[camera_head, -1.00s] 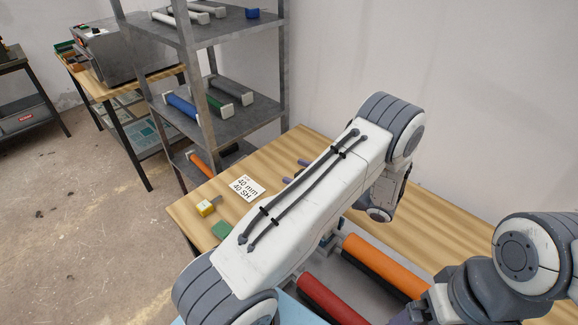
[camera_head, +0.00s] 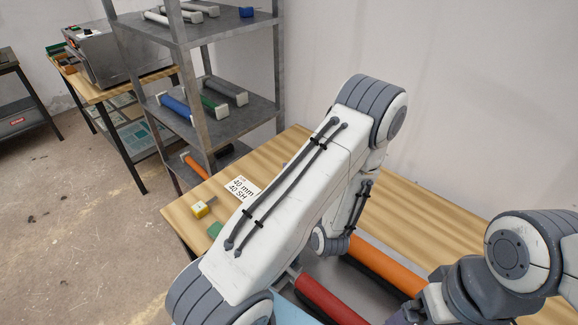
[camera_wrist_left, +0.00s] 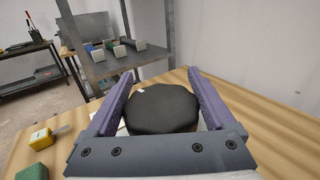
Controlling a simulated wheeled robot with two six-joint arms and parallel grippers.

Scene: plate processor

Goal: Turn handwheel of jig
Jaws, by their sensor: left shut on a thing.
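A black round handwheel (camera_wrist_left: 162,110) with a scalloped edge fills the middle of the left wrist view. My left gripper (camera_wrist_left: 160,95) has its two purple fingers on either side of it and is shut on it. A small white mark shows on the wheel's far edge. In the head view my left arm hides the handwheel and most of the jig. My right arm comes in at the lower right of the head view, with only a purple part (camera_head: 406,313) at the bottom edge; its fingertips do not show clearly.
An orange roller (camera_head: 385,268) and a red roller (camera_head: 328,300) lie beside my left arm. A white card (camera_head: 242,187), a yellow block (camera_head: 200,210) and a green block (camera_head: 215,231) are on the wooden table (camera_head: 450,225). A metal shelf (camera_head: 240,115) with rollers stands behind.

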